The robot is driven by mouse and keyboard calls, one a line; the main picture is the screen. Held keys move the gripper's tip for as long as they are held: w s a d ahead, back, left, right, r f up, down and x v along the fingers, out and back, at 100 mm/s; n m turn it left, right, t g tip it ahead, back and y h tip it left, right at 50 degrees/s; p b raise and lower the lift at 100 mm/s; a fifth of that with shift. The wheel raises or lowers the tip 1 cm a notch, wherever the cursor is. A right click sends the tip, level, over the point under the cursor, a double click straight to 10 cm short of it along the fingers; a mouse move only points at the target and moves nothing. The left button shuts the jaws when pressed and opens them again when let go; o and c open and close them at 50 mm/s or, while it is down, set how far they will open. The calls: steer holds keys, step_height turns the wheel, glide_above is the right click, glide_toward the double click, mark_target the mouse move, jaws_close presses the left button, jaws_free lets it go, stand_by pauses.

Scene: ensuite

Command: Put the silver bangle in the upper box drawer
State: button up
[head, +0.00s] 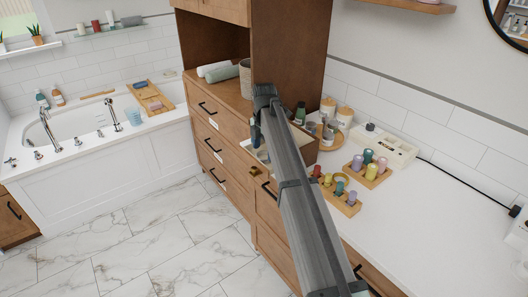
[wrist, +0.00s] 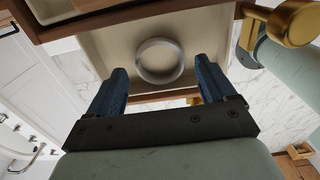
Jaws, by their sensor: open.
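The silver bangle (wrist: 160,61) lies flat as a full ring on the pale lining of an open drawer (wrist: 105,48) in the wrist view. My gripper (wrist: 160,88) is open, its two blue fingers apart, with nothing between them; the bangle shows just beyond the fingertips. In the head view the wooden box (head: 304,153) stands on the counter, largely behind my arm, and its pulled-out drawer with a brass knob (head: 254,170) juts over the counter's front. My gripper (head: 256,136) is above this drawer. The bangle is hidden in the head view.
Wooden holders with coloured bottles (head: 337,194) and a white case (head: 382,146) stand right of the box. Jars (head: 327,107) and a dark green bottle (head: 300,113) are behind it. A tall cabinet (head: 288,50) rises beyond.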

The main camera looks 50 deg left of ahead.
step_height(320, 180, up, 10)
steer(key=shift+r, duration=0.25)
stand_by(0.4)
